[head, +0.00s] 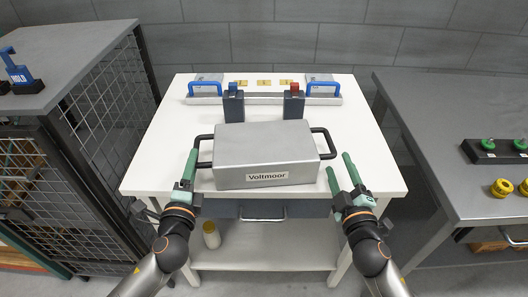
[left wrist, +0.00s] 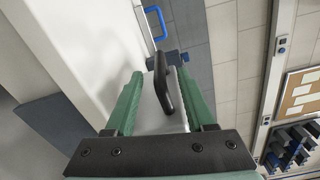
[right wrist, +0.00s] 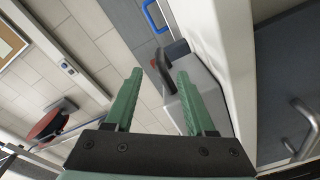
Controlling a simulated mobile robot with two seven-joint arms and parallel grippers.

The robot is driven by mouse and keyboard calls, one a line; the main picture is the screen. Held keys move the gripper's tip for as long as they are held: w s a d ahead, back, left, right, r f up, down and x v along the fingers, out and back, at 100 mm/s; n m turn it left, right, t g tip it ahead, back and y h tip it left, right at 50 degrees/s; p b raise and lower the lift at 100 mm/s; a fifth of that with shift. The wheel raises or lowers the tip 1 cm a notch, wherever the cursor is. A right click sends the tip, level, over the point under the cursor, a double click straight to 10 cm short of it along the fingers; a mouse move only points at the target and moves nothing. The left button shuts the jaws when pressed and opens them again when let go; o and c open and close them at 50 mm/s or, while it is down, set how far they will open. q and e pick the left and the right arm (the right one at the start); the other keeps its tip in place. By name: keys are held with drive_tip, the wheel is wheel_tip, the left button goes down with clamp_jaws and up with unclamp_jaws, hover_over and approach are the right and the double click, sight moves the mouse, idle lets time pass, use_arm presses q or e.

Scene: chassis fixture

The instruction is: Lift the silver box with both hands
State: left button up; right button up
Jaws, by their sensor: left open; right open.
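The silver box (head: 255,148), labelled Voltmoor, sits on the white table (head: 160,140). It has a black left handle (head: 203,152) and a black right handle (head: 326,143). My left gripper (head: 192,154) is open at the left handle. In the left wrist view the left handle (left wrist: 162,84) shows between the two green fingers, with a gap. My right gripper (head: 340,161) is open just short of the right handle, on the near right side. In the right wrist view the right handle (right wrist: 160,72) shows between and slightly beyond the fingertips.
Two dark blocks (head: 234,105) (head: 293,103) stand close behind the box. A grey rack with blue handles (head: 266,98) lies at the table's back. A mesh-sided cabinet (head: 75,60) stands left, a grey bench (head: 440,130) right. A drawer (head: 262,211) is under the tabletop.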

sight(197, 145)
use_arm(q)
drive_tip(key=w, duration=0.6)
drive_tip(key=shift+w+f, duration=0.1)
drive_tip(key=shift+w, duration=0.3)
use_arm(e)
drive_tip(key=w, duration=0.7)
drive_tip(key=shift+a, duration=0.4)
drive_tip(key=shift+s, duration=0.1)
use_arm(q)
drive_tip(key=c, duration=0.9)
use_arm(e)
drive_tip(key=shift+r, duration=0.1)
drive_tip(key=c, duration=0.9)
use_arm(q)
clamp_jaws()
use_arm(e)
clamp_jaws()
use_arm(q)
drive_tip(key=shift+a+f, duration=0.1)
use_arm(e)
drive_tip(key=shift+d+r, duration=0.1)
drive_tip(key=shift+d, duration=0.05)
use_arm(q)
drive_tip(key=shift+w+r, duration=0.1)
drive_tip(key=shift+r, duration=0.25)
use_arm(e)
drive_tip(key=shift+r, duration=0.25)
